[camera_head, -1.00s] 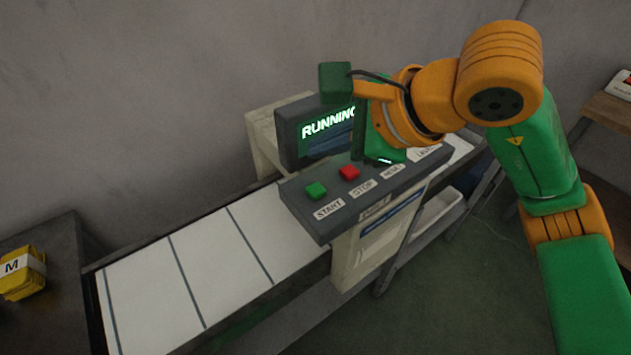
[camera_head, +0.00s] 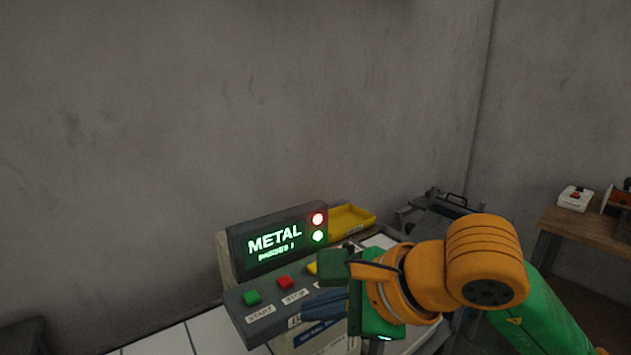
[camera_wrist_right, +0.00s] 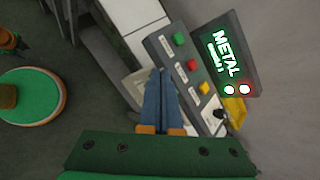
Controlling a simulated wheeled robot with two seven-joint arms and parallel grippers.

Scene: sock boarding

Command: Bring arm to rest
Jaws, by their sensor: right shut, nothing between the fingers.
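My right gripper (camera_head: 308,306) is in front of the control panel (camera_head: 268,314) in the head view, its blue fingers together and empty. The right wrist view shows the same fingers (camera_wrist_right: 160,76) closed side by side, pointing along the panel's edge. I cannot tell how far they are from the panel. My right arm (camera_head: 470,262) comes in from the lower right, bent at the wrist. My left gripper is in neither view.
The display (camera_head: 275,240) reads METAL, with a red and a green lamp lit. The panel has a green button (camera_head: 252,297) and a red button (camera_head: 284,282). A yellow tray (camera_head: 352,220) lies behind it. The conveyor (camera_head: 205,335) runs below. A wooden bench (camera_head: 575,228) stands right.

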